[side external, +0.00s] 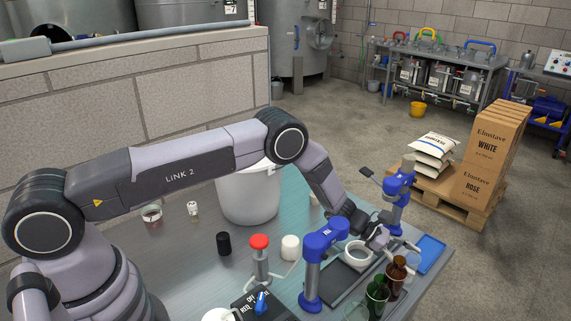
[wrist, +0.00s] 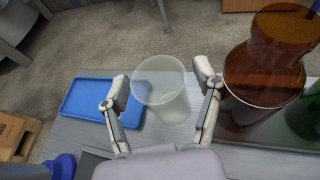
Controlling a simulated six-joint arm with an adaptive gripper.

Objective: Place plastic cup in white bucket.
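A clear, frosted plastic cup (wrist: 162,92) stands upright on the table in the middle of the wrist view, between the two fingers of my gripper (wrist: 162,88). The fingers are spread on either side of it, with small gaps showing. In the side view my gripper (side external: 401,249) is low over the table's right end, beside the brown glass vessel; the cup is hard to make out there. The white bucket (side external: 248,203) stands upright on the table at the middle, partly behind my arm, well left of my gripper. It is outside the wrist view.
A brown glass vessel (wrist: 265,80) and a green one (wrist: 308,115) stand close right of my gripper. A blue tray (wrist: 100,97) lies to its left.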

